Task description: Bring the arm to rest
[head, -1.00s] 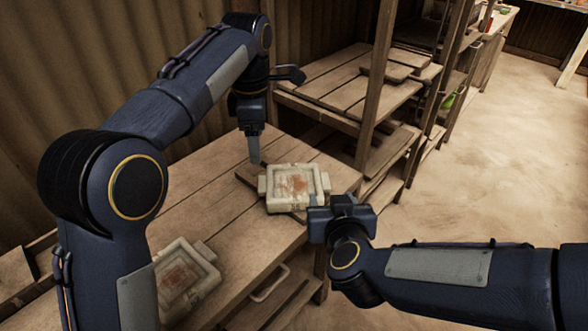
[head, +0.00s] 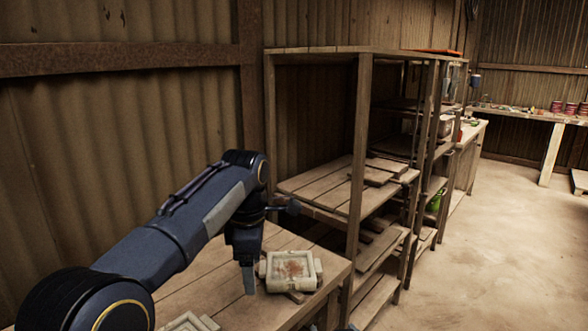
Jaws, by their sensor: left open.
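My left arm reaches in from the lower left, and its gripper (head: 248,279) points down over the wooden table, just left of a pale tile press (head: 291,285). The gripper is open and I see nothing held in it. The press is a squarish frame with side lugs and a reddish-brown patch in its middle. It rests on a small board on the table near the right end. A second pale press (head: 188,323) is cut off by the bottom edge. My right gripper is out of the picture.
The wooden table (head: 205,287) stands against a corrugated wall. A wooden shelf rack (head: 356,140) with loose boards (head: 384,168) rises behind its right end. A far bench (head: 520,113) holds small items. The sandy floor (head: 490,235) at right is open.

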